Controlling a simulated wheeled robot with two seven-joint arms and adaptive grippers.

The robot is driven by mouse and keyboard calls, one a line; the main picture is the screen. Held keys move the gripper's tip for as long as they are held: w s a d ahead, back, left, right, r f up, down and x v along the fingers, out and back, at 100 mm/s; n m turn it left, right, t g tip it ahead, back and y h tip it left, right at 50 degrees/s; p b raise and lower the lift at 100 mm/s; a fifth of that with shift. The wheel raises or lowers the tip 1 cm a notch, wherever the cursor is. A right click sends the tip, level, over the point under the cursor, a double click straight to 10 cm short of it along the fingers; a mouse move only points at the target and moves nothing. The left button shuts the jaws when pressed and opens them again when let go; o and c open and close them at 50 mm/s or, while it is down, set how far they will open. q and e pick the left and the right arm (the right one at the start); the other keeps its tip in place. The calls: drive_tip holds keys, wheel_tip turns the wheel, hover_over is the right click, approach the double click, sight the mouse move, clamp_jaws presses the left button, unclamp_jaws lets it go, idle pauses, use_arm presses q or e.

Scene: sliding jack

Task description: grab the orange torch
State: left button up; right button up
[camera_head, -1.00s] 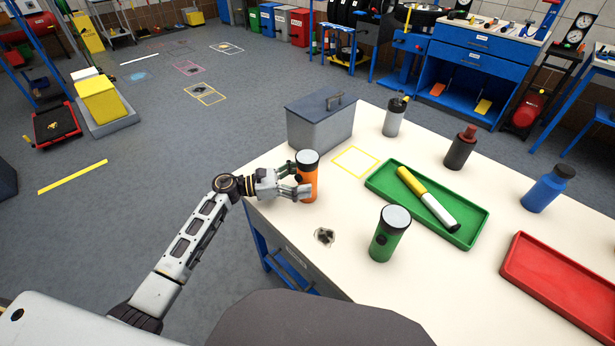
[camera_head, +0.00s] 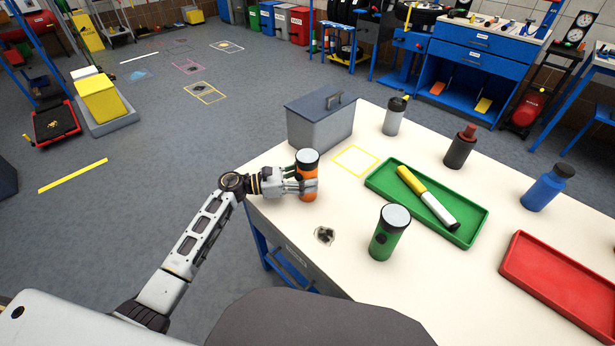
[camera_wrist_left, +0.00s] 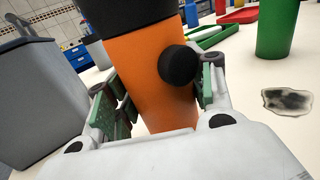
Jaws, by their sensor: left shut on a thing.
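The orange torch (camera_head: 308,170) stands upright near the left edge of the white table, with a black head and a pale top. My left gripper (camera_head: 303,186) is shut around its body from the left. In the left wrist view the orange torch (camera_wrist_left: 152,75) sits between the two green-padded fingers of the left gripper (camera_wrist_left: 160,100). A round black knob shows on the torch's side. The fingers hide part of the torch's body in the head view. My right gripper is not in view.
A grey box (camera_head: 320,122) stands behind the torch. A green torch (camera_head: 386,238) is to the right, near a dark stain (camera_head: 324,235). A green tray (camera_head: 470,212) holds a yellow-and-white torch (camera_head: 428,198). A yellow outline (camera_head: 356,160) on the table is empty.

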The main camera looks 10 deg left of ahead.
sight(306, 169)
use_arm(q)
drive_tip(key=c, duration=0.4)
drive_tip(key=shift+o, duration=0.2)
drive_tip(key=shift+r, duration=1.5)
drive_tip(key=shift+a+r, duration=0.2)
drive_tip(key=shift+r, duration=0.1)
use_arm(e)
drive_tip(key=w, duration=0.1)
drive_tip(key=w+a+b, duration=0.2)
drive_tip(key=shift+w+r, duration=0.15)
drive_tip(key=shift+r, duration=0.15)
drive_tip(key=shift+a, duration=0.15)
use_arm(q)
drive_tip(key=v, duration=1.7)
drive_tip(key=shift+s+a, duration=0.2)
drive_tip(key=shift+a, duration=0.1)
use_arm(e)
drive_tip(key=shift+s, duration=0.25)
